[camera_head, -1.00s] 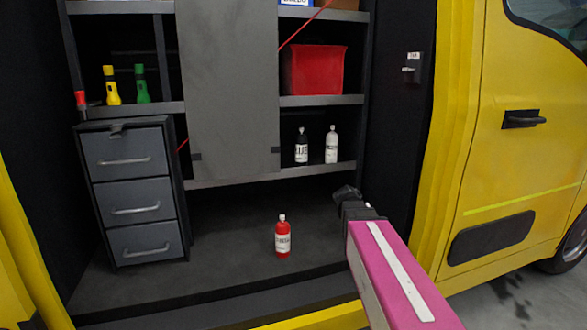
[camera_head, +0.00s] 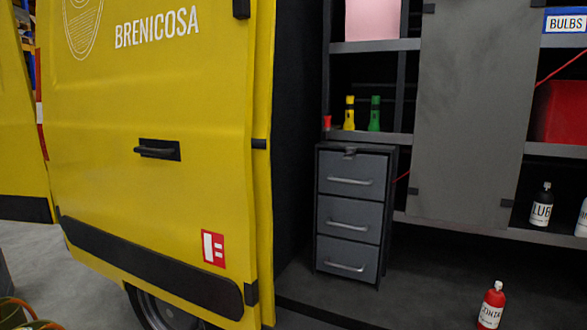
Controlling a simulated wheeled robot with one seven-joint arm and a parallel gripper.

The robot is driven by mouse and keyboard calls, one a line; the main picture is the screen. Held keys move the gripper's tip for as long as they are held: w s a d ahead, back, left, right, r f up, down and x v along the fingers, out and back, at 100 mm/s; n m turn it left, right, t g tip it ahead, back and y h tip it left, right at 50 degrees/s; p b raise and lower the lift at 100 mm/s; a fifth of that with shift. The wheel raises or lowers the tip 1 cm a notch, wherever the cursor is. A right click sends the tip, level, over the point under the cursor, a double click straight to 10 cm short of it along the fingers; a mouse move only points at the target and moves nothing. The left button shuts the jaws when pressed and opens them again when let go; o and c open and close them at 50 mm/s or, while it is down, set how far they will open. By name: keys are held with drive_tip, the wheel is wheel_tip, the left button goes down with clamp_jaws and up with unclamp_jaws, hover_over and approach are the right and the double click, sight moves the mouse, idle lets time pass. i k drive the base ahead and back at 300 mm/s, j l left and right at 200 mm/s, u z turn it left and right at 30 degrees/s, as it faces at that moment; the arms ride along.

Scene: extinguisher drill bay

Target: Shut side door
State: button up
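The yellow side door (camera_head: 185,90) of the van stands open at the left, slid back along the van's side. It bears the word BRENICOSA and a red and white sticker. Its black handle (camera_head: 158,150) sits near the middle of the panel. The doorway to its right is uncovered and shows the van's inside. My gripper is not in view.
Inside the van are a grey drawer unit (camera_head: 352,215), shelves with a yellow flashlight (camera_head: 349,114) and a green flashlight (camera_head: 375,114), a red bin (camera_head: 562,112) and bottles. A red bottle (camera_head: 491,306) stands on the van floor. Grey ground shows at the lower left.

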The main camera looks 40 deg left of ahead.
sight(148, 105)
drive_tip(key=u, duration=2.7)
drive_tip(key=i+j+u, duration=0.1)
drive_tip(key=u, duration=0.3)
drive_tip(key=i+j+u, duration=0.8)
drive_tip(key=i, duration=0.2)
drive_tip(key=i+u, duration=0.4)
drive_tip(key=i+j, duration=0.1)
drive_tip(key=i, duration=1.95)
